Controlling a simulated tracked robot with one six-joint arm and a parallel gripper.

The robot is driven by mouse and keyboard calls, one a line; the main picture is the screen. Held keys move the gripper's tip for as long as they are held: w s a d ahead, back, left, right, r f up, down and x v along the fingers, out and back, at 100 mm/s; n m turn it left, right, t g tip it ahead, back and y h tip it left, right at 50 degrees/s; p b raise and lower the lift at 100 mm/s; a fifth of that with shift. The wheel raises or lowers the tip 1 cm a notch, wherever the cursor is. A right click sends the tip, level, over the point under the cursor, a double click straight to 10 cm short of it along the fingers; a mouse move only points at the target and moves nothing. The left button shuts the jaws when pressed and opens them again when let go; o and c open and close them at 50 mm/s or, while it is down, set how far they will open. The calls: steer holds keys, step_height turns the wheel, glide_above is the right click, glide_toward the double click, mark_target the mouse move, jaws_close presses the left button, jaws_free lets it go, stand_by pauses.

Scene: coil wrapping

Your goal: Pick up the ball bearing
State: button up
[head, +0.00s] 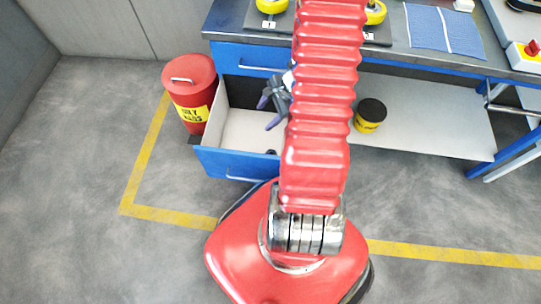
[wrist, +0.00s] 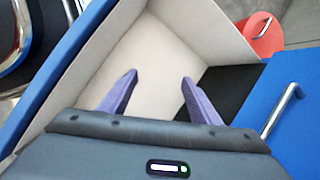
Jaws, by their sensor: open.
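My gripper (head: 268,114) hangs over the open blue drawer (head: 238,164), beside the red arm in the head view. In the wrist view its two purple fingers (wrist: 158,82) are spread apart, with nothing between them. The drawer's pale floor (wrist: 150,60) shows beyond the fingertips. I cannot make out a ball bearing for certain in either view. A small dark thing (head: 271,152) sits by the drawer's front right in the head view, partly beside my arm; I cannot tell what it is.
A red waste bin (head: 190,85) stands left of the drawer. The workbench (head: 395,58) above holds yellow-rimmed items and a blue cloth (head: 445,30). A black-and-yellow tin (head: 370,115) stands on the lower shelf (head: 430,120). The drawer walls border my gripper. Floor at left is clear.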

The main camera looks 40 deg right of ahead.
steer(key=s+d+f+m, duration=0.3)
steer(key=s+f+m, duration=0.3)
steer(key=f, duration=0.5)
steer(key=shift+s+d+f, duration=0.15)
steer(key=shift+s+f, duration=0.2)
steer(key=shift+s, duration=0.7)
glide_toward(274, 153)
steer(key=shift+w+a+f, duration=0.1)
steer(key=shift+a+f, duration=0.15)
steer(key=shift+a, duration=0.25)
steer(key=shift+w+a+f, duration=0.15)
steer(key=shift+a+f, duration=0.15)
steer(key=shift+a, duration=0.2)
steer(key=shift+w+a+f+g, duration=0.1)
steer(key=shift+w+f+g, duration=0.2)
steer(key=shift+f, duration=0.35)
steer(key=shift+x, duration=2.6)
steer(key=shift+w, duration=0.1)
